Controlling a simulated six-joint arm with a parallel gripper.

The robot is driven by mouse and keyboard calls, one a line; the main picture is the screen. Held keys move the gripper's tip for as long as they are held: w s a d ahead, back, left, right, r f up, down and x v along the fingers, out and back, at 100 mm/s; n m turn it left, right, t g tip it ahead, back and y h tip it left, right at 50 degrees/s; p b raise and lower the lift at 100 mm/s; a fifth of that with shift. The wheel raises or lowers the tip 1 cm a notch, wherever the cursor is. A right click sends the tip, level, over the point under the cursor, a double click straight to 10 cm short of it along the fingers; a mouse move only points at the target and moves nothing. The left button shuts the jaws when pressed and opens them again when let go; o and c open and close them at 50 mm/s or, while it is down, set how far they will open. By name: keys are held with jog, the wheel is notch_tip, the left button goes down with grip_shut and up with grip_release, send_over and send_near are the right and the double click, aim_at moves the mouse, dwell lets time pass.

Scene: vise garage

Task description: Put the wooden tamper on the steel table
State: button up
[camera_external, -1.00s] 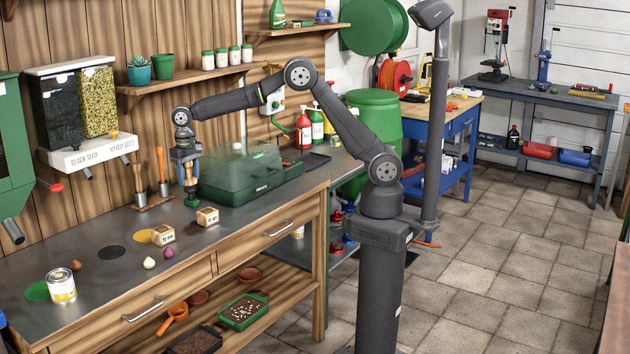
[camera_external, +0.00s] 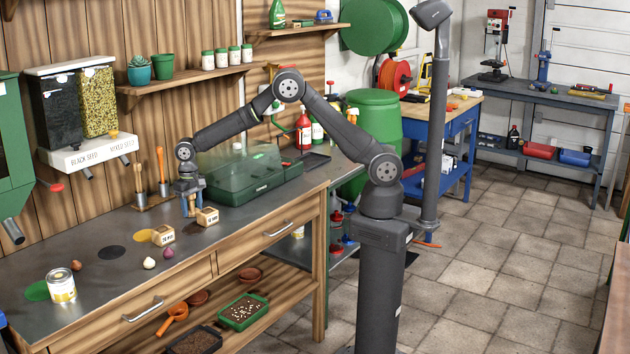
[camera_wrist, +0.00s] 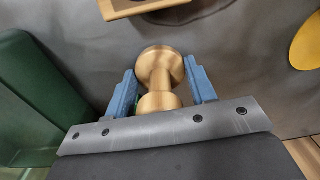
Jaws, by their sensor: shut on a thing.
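The wooden tamper (camera_wrist: 161,75) is between the blue fingers of my gripper (camera_wrist: 161,88) in the wrist view, with its wide round end and a smaller knob showing. In the external view my gripper (camera_external: 190,207) is low over the steel table (camera_external: 80,225), pointing down. It is shut on the tamper, which is mostly hidden by the fingers there. I cannot tell whether the tamper touches the table.
A small wooden block (camera_external: 207,217) stands close right of my gripper, another block (camera_external: 163,235) nearer. The green case (camera_external: 240,180) is behind right. A yellow disc (camera_external: 146,236) and dark disc (camera_external: 111,252) lie on the table.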

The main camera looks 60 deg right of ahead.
jog(key=shift+f, duration=0.1)
jog(key=o, duration=1.1)
notch_tip(320, 180, up, 12)
jog(key=shift+f, duration=0.25)
jog(key=shift+r, duration=0.4)
jog(key=c, duration=0.3)
